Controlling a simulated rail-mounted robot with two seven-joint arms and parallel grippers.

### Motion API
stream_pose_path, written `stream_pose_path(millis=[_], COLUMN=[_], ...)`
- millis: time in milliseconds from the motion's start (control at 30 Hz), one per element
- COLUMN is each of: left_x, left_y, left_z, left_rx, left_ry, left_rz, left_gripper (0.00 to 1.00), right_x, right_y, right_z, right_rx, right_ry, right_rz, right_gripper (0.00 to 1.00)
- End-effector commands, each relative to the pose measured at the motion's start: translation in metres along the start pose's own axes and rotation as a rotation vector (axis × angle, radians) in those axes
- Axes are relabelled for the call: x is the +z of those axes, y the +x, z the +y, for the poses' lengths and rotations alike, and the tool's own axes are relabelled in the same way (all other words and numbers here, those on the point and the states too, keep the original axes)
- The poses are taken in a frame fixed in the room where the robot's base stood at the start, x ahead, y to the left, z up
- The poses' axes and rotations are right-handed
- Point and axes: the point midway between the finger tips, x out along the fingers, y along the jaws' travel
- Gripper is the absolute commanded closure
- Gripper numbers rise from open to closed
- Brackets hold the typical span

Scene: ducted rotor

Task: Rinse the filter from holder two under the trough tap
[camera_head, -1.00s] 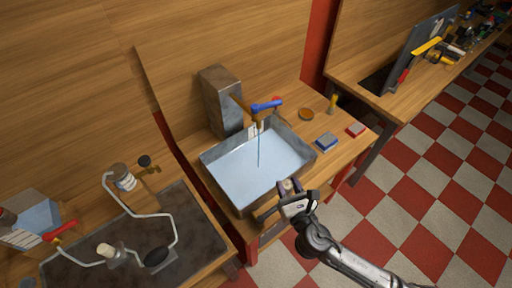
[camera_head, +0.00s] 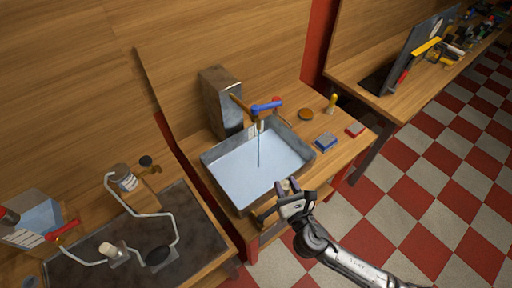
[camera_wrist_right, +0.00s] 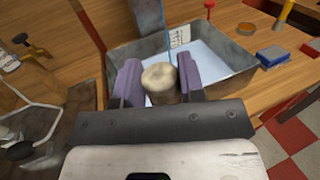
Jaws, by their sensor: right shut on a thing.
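My right gripper (camera_head: 286,186) is shut on a cream, rounded filter (camera_wrist_right: 160,83), which sits between its two purple-grey finger pads in the right wrist view. It is at the front edge of the grey metal trough (camera_head: 215,183). The trough tap (camera_head: 265,107) has a blue handle, and a thin blue stream falls from it into the pale blue water (camera_head: 250,165). In the wrist view the stream (camera_wrist_right: 163,20) shows beyond the filter, apart from it. I cannot tell which holder the filter came from. My left gripper is not in view.
At lower left, a dark mat (camera_head: 195,225) carries bent white tubing, a cream-topped piece (camera_head: 107,248) and a black disc (camera_head: 157,255). Right of the trough are a blue sponge-like block (camera_head: 326,141), a red block (camera_head: 355,130) and an orange dish (camera_head: 305,114).

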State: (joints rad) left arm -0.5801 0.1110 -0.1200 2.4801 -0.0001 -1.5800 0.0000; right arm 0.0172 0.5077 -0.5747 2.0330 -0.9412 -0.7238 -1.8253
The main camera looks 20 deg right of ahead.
Motion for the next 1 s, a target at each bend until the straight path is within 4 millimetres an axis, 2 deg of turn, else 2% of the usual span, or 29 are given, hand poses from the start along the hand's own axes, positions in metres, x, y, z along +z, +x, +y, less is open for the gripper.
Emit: stream_pose_path(millis=[600,1000], left_x=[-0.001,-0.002], left_y=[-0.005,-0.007], left_z=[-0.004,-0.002], left_rx=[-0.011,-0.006], left_ry=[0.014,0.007], left_rz=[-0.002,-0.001], left_gripper=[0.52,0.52], right_x=[0.0,0.001], right_y=[-0.003,-0.002], right_z=[-0.011,-0.008], right_rx=[0.0,0.0], right_ry=[0.0,0.001], right_rz=[0.001,0.0], right_gripper=[0.87,0.87])
